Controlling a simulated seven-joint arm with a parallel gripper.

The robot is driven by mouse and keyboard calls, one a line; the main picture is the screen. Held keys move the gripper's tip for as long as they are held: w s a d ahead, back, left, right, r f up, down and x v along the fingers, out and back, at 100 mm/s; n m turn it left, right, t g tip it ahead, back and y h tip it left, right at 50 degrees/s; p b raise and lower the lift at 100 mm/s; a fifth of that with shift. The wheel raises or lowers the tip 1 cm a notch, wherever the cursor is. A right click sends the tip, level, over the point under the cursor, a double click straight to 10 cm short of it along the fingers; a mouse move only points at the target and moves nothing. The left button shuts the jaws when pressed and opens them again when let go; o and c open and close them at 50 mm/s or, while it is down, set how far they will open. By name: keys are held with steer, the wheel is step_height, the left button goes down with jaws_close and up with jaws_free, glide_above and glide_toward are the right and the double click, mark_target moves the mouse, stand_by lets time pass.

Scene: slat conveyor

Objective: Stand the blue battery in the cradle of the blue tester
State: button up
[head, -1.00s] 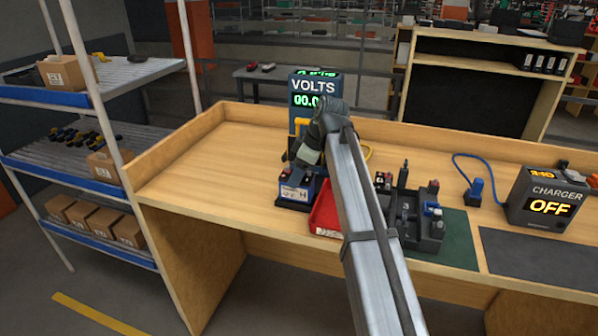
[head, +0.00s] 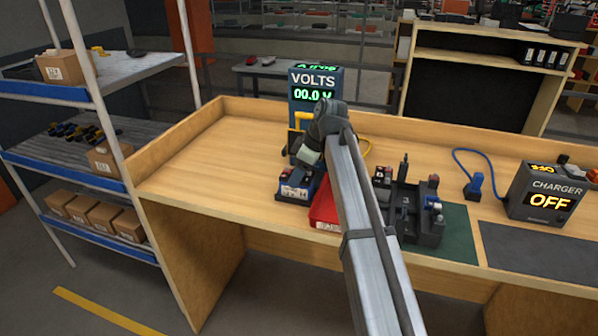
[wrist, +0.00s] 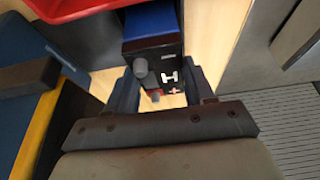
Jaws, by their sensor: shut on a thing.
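The blue battery (head: 293,188), with a dark top and a pale label, is at the front of the bench, left of the red tray. In the wrist view the battery (wrist: 155,50) is between the two fingers of my gripper (wrist: 160,90), which is shut on it; its dark face has a white mark and terminals. In the head view my gripper (head: 302,168) is over the battery. The blue tester (head: 316,82) stands behind, reading 00.0 V. Its cradle is hidden or cannot be made out. Whether the battery touches the bench cannot be told.
A red tray (head: 325,212) lies close right of the battery, partly behind my arm. Right of it are a dark holder (head: 425,228) on a green mat, a blue plug (head: 474,187) and a charger (head: 545,195) reading OFF. The bench's left part is clear.

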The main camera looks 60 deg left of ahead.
steer(key=o, duration=1.4)
steer(key=v, duration=1.3)
steer(key=shift+r, duration=0.35)
steer(key=shift+w+d, duration=0.15)
